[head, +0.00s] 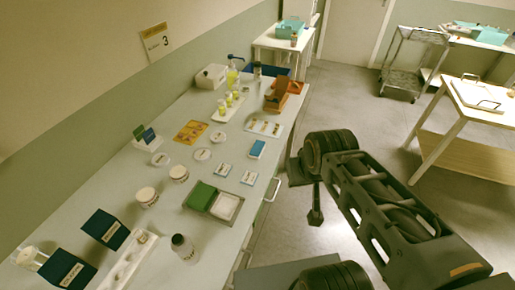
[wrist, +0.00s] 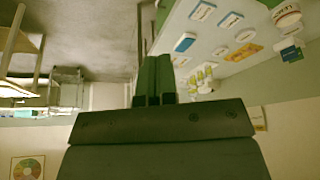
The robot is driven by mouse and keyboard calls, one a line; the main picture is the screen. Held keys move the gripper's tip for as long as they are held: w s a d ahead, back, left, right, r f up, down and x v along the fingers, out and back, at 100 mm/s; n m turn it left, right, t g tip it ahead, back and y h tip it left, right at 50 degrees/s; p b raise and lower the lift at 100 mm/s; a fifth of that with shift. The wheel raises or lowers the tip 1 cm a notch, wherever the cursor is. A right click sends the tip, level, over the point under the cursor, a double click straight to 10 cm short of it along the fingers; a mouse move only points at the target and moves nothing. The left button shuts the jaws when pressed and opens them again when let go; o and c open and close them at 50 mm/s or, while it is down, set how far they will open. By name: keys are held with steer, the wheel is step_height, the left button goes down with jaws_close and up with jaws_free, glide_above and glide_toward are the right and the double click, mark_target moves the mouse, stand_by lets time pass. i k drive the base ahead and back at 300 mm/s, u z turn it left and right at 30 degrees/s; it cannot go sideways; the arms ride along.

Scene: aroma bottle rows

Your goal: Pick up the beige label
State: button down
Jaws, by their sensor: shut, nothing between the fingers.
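No label that I can surely call beige stands out. Two small white cards with blue edges, one at left (head: 222,170) and one at right (head: 249,178), lie flat on the long table (head: 215,255). A pale strip (head: 264,127) with small marks lies farther back. My gripper (head: 315,216) hangs off the table's right side, over the floor, apart from everything on it. In the wrist view my gripper (wrist: 154,72) has its fingers together and empty. That view looks inverted, with cards (wrist: 202,11) at the upper right.
On the long table are a green and white tray (head: 213,201), a dark-capped bottle (head: 183,248), dark blue boxes (head: 105,229), white jars (head: 147,196) and an orange holder (head: 277,97). A wire cart (head: 405,65) and a side table (head: 450,150) stand right. Floor between is clear.

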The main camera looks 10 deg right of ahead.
mark_target(265, 127)
steer(key=z, duration=1.45)
steer(key=i, duration=2)
steer(key=u, duration=3.25)
steer(key=i, duration=0.5)
